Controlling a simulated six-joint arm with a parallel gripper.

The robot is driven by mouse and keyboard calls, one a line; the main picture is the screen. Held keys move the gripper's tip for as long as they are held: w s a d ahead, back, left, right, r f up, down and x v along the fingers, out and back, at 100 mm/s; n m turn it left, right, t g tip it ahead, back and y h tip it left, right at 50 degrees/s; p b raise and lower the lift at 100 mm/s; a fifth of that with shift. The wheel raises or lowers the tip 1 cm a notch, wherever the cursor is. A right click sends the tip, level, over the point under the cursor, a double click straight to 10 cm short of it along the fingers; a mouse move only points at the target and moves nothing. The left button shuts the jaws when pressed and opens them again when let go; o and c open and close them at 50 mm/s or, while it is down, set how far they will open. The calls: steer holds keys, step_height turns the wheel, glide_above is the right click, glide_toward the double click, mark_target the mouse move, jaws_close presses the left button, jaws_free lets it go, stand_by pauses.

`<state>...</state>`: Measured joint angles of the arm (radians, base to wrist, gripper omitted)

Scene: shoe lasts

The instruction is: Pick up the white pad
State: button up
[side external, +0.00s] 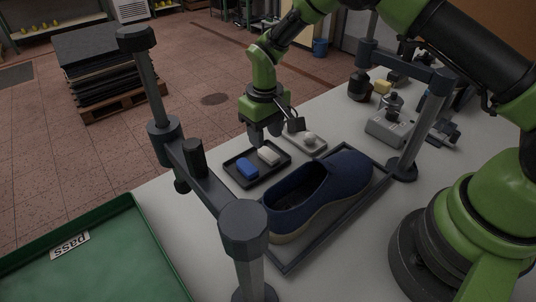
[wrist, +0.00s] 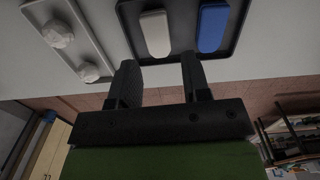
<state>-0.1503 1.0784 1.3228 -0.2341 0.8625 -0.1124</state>
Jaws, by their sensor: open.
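The white pad (side external: 268,155) lies in a small dark tray (side external: 247,184), to the right of a blue pad (side external: 248,168). In the wrist view the white pad (wrist: 155,34) stands upright in the picture, left of the blue pad (wrist: 212,28), both inside the dark tray (wrist: 183,55). My gripper (side external: 264,138) is open and empty, above the tray's far side. In the wrist view its two fingers (wrist: 160,75) point toward the pads, with the white pad's near end beyond the gap. The fingers appear apart from the pad.
A grey tray (side external: 319,151) with whitish lumps stands right of the dark tray. A navy shoe (side external: 335,187) sits in a dark frame in front. Grey posts and a bar (side external: 205,185) rise at the left. A green tray (side external: 110,262) marked "pass" is at front left.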

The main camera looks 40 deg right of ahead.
mark_target(266, 151)
step_height(266, 151, down, 5)
steer(key=shift+d+r, duration=0.1)
steer(key=shift+w, duration=0.1)
steer(key=c, duration=0.7)
steer(key=shift+r, duration=0.1)
